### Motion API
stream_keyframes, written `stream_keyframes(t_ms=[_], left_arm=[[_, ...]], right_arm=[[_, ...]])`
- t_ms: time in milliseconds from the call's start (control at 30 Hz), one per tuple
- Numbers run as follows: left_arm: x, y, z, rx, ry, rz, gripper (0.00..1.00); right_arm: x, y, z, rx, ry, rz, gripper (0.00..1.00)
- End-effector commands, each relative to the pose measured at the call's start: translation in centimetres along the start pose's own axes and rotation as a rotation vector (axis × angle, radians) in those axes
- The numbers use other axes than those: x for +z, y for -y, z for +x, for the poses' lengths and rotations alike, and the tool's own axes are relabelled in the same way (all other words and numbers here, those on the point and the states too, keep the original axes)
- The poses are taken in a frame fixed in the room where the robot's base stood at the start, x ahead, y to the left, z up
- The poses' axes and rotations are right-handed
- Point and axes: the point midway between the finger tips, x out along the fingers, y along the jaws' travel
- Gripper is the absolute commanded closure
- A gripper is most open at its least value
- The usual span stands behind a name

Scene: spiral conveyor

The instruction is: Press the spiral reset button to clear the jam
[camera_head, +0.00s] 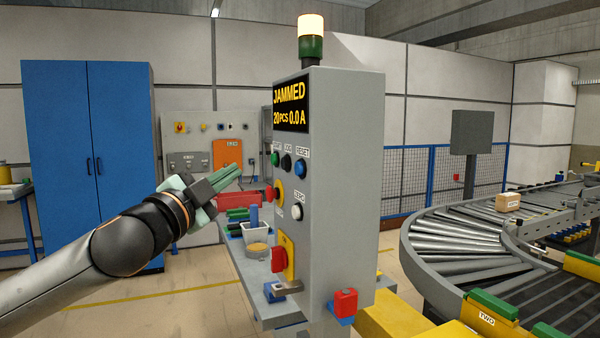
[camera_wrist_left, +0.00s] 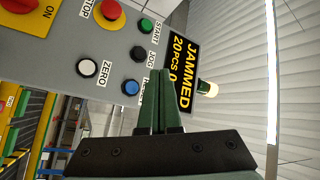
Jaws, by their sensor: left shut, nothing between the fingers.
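The grey control box (camera_head: 345,180) stands upright in the head view, its display (camera_head: 291,105) reading JAMMED, 20 PCS, 0.0 A. The blue reset button (camera_head: 300,168) is right of the black JOG button (camera_head: 286,162) and green START button (camera_head: 275,158). In the left wrist view the blue button (camera_wrist_left: 131,87) shows beside my fingers, which partly cover its label. My left gripper (camera_head: 238,170) is shut and empty, left of the button panel. In the wrist view its green fingertips (camera_wrist_left: 160,72) appear between the blue button and the display. My right gripper is not in view.
A red stop button (camera_wrist_left: 109,10) on yellow and a white ZERO button (camera_wrist_left: 87,68) share the panel. A red switch (camera_head: 279,259) sits lower. The roller conveyor (camera_head: 450,250) curves at right, carrying a small box (camera_head: 508,201).

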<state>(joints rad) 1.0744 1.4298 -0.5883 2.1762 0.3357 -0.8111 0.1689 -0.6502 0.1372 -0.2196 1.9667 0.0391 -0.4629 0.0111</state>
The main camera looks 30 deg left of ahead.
Motion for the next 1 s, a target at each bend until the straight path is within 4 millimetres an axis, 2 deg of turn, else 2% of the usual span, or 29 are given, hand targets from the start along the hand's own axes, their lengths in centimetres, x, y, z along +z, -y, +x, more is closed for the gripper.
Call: stream_keyframes(t_ms=[367, 800, 1000], left_arm=[[-0.4, -0.2, 0.5, 0.001, -0.001, -0.002, 1.00], [-3.5, -3.2, 4.5, 0.003, -0.004, -0.003, 1.00], [-4.2, -4.2, 5.8, 0.003, -0.001, -0.002, 1.00]], right_arm=[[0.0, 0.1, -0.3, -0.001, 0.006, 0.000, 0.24], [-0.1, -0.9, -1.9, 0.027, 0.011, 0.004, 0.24], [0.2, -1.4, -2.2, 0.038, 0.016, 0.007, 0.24]])
